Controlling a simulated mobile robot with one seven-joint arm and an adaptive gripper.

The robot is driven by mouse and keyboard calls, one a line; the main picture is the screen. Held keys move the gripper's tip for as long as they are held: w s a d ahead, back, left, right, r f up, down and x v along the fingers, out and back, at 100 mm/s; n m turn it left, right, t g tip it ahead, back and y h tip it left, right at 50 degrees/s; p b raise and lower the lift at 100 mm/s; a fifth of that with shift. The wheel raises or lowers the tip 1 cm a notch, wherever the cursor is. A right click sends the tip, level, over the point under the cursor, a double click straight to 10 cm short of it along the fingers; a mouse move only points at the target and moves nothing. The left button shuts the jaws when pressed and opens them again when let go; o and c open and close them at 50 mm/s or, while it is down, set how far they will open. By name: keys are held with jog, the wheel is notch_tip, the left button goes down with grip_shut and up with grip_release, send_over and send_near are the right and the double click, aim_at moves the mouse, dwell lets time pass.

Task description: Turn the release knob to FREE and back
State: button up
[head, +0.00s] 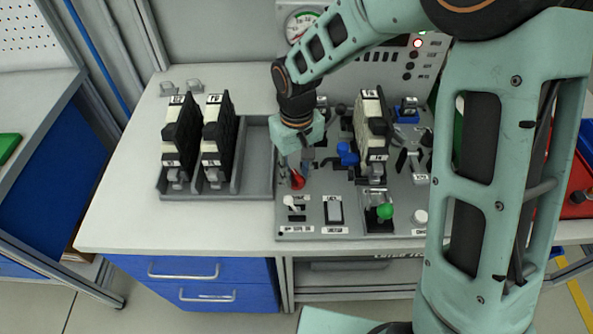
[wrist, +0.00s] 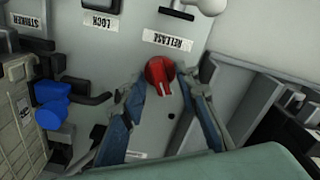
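The red release knob (head: 297,181) sits on the grey panel (head: 340,234) at its left side. In the wrist view the knob (wrist: 160,72) lies below an upside-down RELEASE label (wrist: 168,40). My gripper (head: 290,166) points down at the knob. In the wrist view my gripper's fingertips (wrist: 163,88) stand on either side of the knob, with a small gap visible; whether either finger touches it is unclear. The knob's narrow grip points toward the bottom of the wrist picture. No FREE mark is readable; a small label (wrist: 137,155) shows between the fingers.
A grey tray (head: 256,180) with two black and cream units (head: 181,140) stands left of the panel. A similar unit (head: 372,125), blue parts (head: 347,153) and a green knob (head: 385,211) are to the right. LOCK (wrist: 97,21) and STRIKER labels are close by.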

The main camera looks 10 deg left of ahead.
aim_at(296, 174)
notch_tip(296, 174, up, 12)
dwell(0.4)
jog(key=shift+w, duration=0.1)
dwell(0.3)
